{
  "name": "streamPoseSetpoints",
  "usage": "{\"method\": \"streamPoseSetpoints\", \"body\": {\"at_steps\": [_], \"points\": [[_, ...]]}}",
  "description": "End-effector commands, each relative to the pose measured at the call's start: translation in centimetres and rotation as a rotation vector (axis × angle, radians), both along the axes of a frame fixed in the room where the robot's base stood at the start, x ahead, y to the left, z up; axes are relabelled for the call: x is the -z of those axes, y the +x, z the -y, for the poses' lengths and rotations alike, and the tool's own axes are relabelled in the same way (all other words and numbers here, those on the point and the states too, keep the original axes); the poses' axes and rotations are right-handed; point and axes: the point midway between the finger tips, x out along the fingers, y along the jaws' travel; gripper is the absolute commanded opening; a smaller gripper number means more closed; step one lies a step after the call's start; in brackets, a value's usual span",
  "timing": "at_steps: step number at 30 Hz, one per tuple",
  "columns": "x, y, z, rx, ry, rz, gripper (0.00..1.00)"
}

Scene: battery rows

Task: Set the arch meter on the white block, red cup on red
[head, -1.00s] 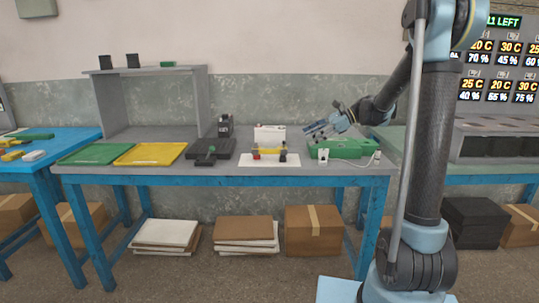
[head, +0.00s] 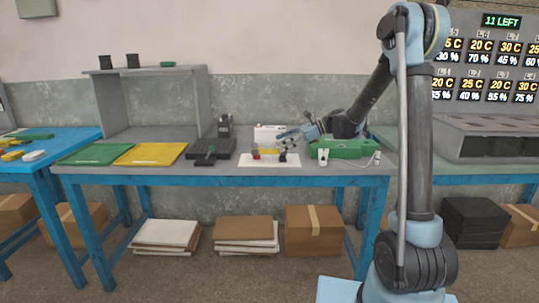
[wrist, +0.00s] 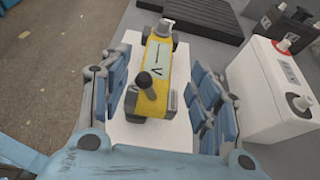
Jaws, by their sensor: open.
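The arch meter, yellow with a "V" on its face and a dark knob, stands on a white mat (wrist: 120,134); its yellow body (wrist: 158,62) is between my open fingers in the wrist view. In the head view the meter (head: 268,153) shows its red cup (head: 256,155) at the left; my gripper partly covers its right end. My gripper (head: 288,138) is open and empty, reaching down from the right; its blue fingers (wrist: 160,82) straddle the meter without visible grip. The white block (wrist: 270,90), with one red and one grey post, stands behind the mat; it also shows in the head view (head: 264,136).
A green box (head: 348,150) with a white plug and cable is right of the mat. A black ribbed tray (head: 222,154) and a dark block (head: 225,126) are left. Yellow (head: 150,154) and green (head: 94,154) trays lie further left.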

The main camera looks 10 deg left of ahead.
Motion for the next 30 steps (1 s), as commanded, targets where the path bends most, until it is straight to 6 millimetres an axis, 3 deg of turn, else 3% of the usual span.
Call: {"method": "streamPoseSetpoints", "body": {"at_steps": [11,21,28,30], "points": [[1.0,-0.6,-2.0,-0.001,0.0,0.0,0.57],[2.8,-1.6,-5.6,-0.001,-0.001,0.001,0.57],[2.9,-1.6,-5.8,0.0,0.0,0.0,0.57],[2.9,-1.6,-5.8,0.0,0.0,0.0,0.43]]}}
